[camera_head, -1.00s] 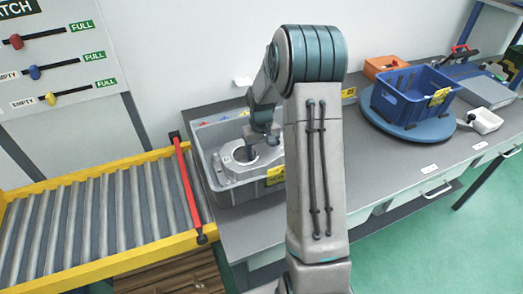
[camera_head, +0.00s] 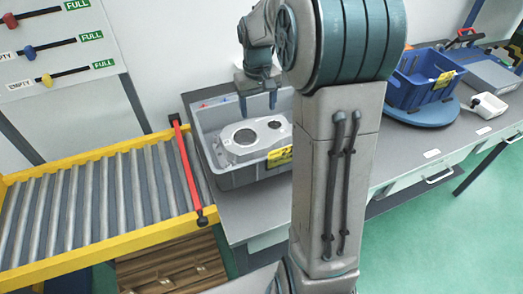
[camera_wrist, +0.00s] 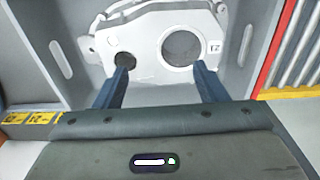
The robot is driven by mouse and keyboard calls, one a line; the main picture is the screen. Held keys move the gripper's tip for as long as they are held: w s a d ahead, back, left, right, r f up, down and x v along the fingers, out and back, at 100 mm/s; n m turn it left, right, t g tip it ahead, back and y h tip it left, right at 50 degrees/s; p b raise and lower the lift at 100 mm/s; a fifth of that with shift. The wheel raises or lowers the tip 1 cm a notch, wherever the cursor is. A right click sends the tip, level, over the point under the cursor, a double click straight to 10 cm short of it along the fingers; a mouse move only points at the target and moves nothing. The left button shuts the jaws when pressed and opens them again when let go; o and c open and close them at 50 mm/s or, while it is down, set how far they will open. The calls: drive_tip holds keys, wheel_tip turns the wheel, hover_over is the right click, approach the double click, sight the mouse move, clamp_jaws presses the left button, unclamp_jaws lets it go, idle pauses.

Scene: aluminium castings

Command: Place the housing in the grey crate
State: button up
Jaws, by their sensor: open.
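The housing (camera_head: 251,139) is a light grey metal casting with two round openings. It lies inside the grey crate (camera_head: 233,179), which stands on the grey bench beside the roller conveyor. My gripper (camera_head: 258,108) is open above the crate, over the back part of the housing, with its fingers pointing down and apart. In the wrist view the housing (camera_wrist: 155,50) shows beyond the two blue fingertips, and nothing is held between them. The crate's floor and wall (camera_wrist: 55,50) show around the housing.
A roller conveyor (camera_head: 100,205) with a yellow frame and a red bar (camera_head: 187,165) is at the left. A blue crate (camera_head: 420,92) stands on a blue round turntable (camera_head: 424,114) at the right. A white scoop-like container (camera_head: 489,105) lies beside it.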

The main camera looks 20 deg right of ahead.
drive_tip(key=s+a+r+t, duration=0.1)
drive_tip(key=s+a, duration=0.3)
drive_tip(key=s, duration=0.7)
drive_tip(key=s+a+r+t, duration=0.1)
drive_tip(key=s+a, duration=0.3)
drive_tip(key=s, duration=0.7)
drive_tip(key=shift+s+a+r+t, duration=0.2)
drive_tip(key=shift+s+r+t, duration=0.05)
drive_tip(key=shift+t, duration=0.05)
